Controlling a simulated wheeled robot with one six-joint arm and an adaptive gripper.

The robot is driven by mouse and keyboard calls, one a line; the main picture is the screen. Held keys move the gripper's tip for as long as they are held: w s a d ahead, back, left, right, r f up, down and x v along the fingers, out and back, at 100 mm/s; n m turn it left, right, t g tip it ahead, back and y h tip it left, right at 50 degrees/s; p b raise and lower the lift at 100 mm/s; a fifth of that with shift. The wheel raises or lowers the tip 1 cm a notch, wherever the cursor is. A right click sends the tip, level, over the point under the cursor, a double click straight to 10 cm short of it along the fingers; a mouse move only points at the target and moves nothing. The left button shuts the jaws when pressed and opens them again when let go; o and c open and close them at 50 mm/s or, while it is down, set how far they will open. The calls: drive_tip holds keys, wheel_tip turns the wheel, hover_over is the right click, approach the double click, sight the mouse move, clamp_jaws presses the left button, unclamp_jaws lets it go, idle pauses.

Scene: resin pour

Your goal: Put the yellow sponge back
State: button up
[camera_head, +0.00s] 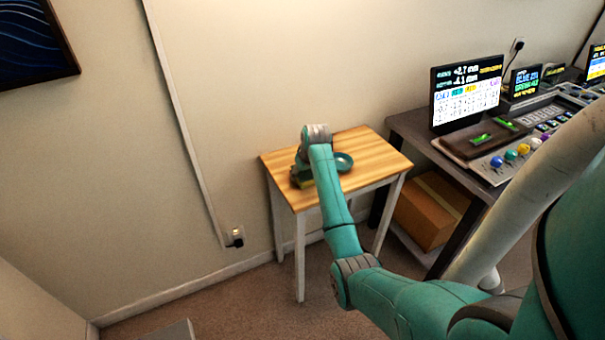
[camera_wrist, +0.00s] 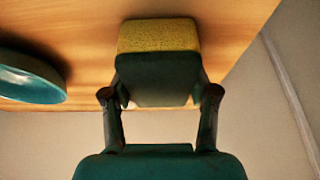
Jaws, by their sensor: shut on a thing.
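The yellow sponge (camera_wrist: 158,35) has a yellow face and a dark green side. In the wrist view it sits between the two fingers of my gripper (camera_wrist: 160,100), which is shut on it. The wooden table top (camera_wrist: 90,30) is right behind it; I cannot tell whether the sponge touches it. In the head view my gripper (camera_head: 303,177) is low at the left part of the small wooden table (camera_head: 365,150).
A teal bowl (camera_head: 343,161) stands on the table right of my gripper; it also shows in the wrist view (camera_wrist: 28,80). A dark desk with a monitor (camera_head: 466,92) and a control panel (camera_head: 530,140) is at the right. A cardboard box (camera_head: 428,212) sits under it.

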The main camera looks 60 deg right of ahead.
drive_tip(key=o, duration=1)
drive_tip(key=shift+f, duration=0.1)
drive_tip(key=v, duration=1.2)
